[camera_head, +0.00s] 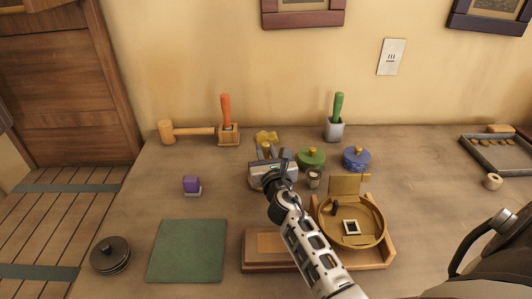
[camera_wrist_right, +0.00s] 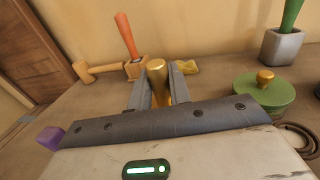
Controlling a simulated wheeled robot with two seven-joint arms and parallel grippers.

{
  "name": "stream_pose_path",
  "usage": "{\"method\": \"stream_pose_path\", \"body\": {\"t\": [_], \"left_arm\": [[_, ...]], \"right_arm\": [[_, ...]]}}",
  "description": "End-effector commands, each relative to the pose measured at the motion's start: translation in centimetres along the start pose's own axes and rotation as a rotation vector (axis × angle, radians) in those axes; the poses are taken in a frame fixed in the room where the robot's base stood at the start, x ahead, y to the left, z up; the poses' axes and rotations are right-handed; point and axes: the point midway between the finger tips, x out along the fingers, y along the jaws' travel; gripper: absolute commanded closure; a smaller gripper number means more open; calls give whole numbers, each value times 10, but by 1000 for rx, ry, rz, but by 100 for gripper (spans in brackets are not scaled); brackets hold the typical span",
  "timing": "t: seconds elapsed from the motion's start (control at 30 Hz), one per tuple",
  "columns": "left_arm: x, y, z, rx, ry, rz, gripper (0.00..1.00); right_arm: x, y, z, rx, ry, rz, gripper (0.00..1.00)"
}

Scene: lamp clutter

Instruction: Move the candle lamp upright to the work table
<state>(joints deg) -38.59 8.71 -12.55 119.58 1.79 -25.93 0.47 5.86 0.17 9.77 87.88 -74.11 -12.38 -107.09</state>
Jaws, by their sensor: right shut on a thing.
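My right gripper (camera_head: 267,152) is over the middle of the table (camera_head: 130,200), pointing away from me toward the wall. It is shut on a gold, round-topped post (camera_wrist_right: 157,72), which stands between the two fingers in the right wrist view. The post looks close to upright. The rest of the held thing is mostly hidden behind the gripper, so I cannot tell its full shape, whether it is the candle lamp, or whether it touches the table. My left gripper is not in view.
A round gold tray (camera_head: 376,236) is in front. A purple block (camera_head: 191,185) and green mat (camera_head: 187,250) lie left, with bare table around them.

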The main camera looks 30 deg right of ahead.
Motion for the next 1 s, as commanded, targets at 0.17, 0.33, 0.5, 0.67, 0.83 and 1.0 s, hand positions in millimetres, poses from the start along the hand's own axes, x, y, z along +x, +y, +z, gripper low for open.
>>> {"method": "stream_pose_path", "body": {"t": [0.17,0.33,0.5,0.67,0.83,1.0], "left_arm": [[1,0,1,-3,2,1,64],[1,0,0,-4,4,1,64],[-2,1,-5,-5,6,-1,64],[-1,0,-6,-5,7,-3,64],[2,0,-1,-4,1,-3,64],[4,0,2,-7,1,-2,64]], "right_arm": [[0,0,-2,-1,0,0,59],[0,0,-2,-1,1,0,59],[-1,0,3,0,1,0,59],[-26,0,0,-2,3,0,59],[-65,0,-2,0,4,0,59],[-97,0,-1,0,3,-1,59]]}}
